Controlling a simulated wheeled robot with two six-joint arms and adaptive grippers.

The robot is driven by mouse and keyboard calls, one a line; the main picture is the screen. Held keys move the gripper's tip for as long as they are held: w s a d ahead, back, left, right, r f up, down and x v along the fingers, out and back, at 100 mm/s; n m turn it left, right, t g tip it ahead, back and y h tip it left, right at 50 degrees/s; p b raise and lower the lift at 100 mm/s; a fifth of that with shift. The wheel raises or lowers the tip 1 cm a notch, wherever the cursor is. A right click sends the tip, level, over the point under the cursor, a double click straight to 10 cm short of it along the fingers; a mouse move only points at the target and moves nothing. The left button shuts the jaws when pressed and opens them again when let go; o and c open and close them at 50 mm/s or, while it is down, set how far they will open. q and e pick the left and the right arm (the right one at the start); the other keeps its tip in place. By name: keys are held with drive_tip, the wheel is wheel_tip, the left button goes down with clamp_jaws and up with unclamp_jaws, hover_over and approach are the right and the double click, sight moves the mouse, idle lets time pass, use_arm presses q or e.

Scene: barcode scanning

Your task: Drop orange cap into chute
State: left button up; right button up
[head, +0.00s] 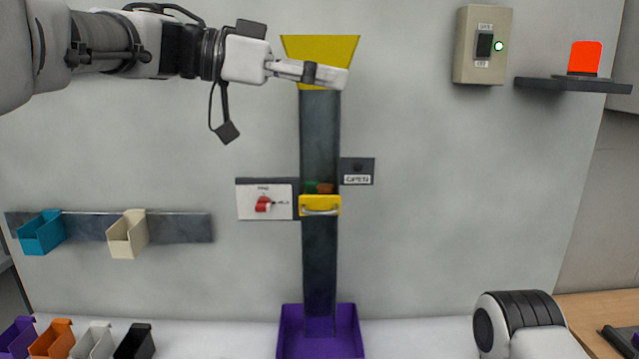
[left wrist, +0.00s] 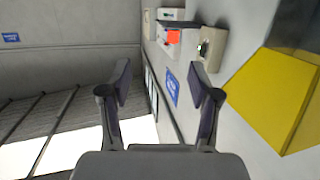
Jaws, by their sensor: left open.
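The chute (head: 320,130) is a dark vertical channel on the wall with a yellow funnel (head: 320,46) on top. My left gripper (head: 338,76) is at the funnel's lower front right; the funnel also shows at the right of the left wrist view (left wrist: 270,105). In that view, my left gripper's fingers (left wrist: 160,85) are apart with nothing between them. A small orange-brown piece (head: 325,188), possibly the orange cap, shows beside a green piece (head: 311,187) in the chute, just above a yellow handled gate (head: 320,206). My right gripper is out of view.
A purple bin (head: 350,335) stands under the chute. A switch panel (head: 266,200) and small label plate (head: 357,171) flank it. A switch box (head: 466,60) and red lamp (head: 585,57) are upper right. Blue (head: 41,232) and beige (head: 127,236) holders hang left; several coloured bins stand below.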

use_arm(q)
drive_tip(key=w+d+f+b, duration=0.1)
drive_tip(key=w+f, duration=0.1)
drive_tip(key=f, duration=0.8)
drive_tip(key=w+d+f+b, duration=0.1)
drive_tip(key=w+f, duration=0.1)
drive_tip(key=f, duration=0.8)
drive_tip(key=shift+w+b, duration=0.25)
drive_tip(key=shift+b, duration=0.15)
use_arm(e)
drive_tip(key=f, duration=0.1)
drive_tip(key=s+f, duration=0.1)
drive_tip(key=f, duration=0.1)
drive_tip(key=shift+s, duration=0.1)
